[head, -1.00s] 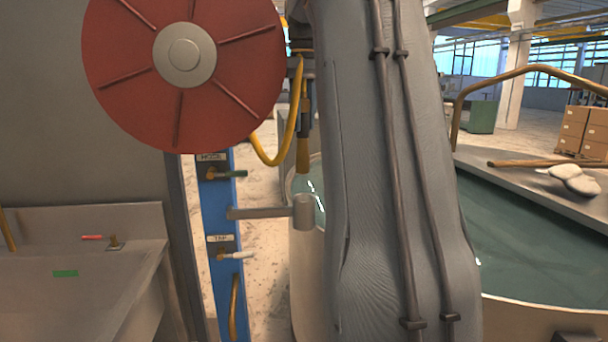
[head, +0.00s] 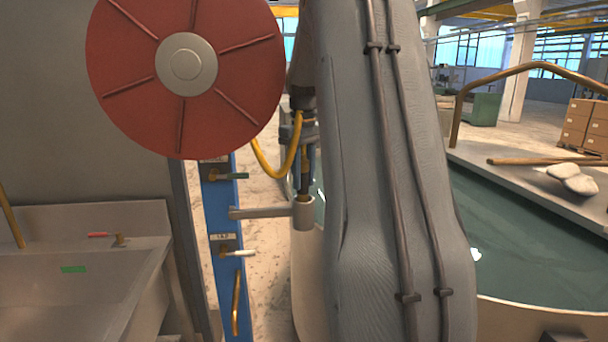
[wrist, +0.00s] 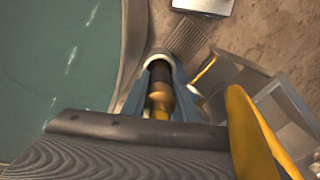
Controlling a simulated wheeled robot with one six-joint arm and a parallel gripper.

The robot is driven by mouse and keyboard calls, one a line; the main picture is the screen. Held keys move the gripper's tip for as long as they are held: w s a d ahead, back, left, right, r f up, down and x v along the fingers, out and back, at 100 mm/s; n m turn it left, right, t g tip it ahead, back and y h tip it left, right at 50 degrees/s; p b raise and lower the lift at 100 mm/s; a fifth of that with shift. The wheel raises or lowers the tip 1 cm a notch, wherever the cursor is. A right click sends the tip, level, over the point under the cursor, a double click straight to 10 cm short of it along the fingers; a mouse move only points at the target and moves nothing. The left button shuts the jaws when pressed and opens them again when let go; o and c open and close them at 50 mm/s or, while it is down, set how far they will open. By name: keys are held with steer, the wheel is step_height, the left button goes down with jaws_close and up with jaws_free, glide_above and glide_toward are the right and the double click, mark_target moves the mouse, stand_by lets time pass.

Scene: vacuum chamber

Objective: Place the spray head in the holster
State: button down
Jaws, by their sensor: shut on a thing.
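The holster (head: 303,214) is a grey upright cup on a horizontal arm from the blue post. My gripper (head: 306,180) is right above it, fingers pointing down, shut on the spray head (head: 303,155). In the wrist view the spray head (wrist: 160,98), dark and brass, lies between the blue-grey fingers of my gripper (wrist: 162,72). The pale holster rim (wrist: 157,54) shows just beyond the fingertips. How deep the head sits cannot be told.
A yellow hose (head: 266,168) loops beside my gripper, below the red reel (head: 250,75). The blue post (head: 222,285) carries valves with green and white handles. A tank of green liquid (head: 520,250) lies right, a steel sink (head: 50,290) left.

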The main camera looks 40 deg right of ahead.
mark_target(304, 154)
steer(key=shift+f, duration=0.15)
steer(key=c, duration=1.4)
jaws_free()
step_height(304, 154, up, 12)
steer(key=b, duration=0.4)
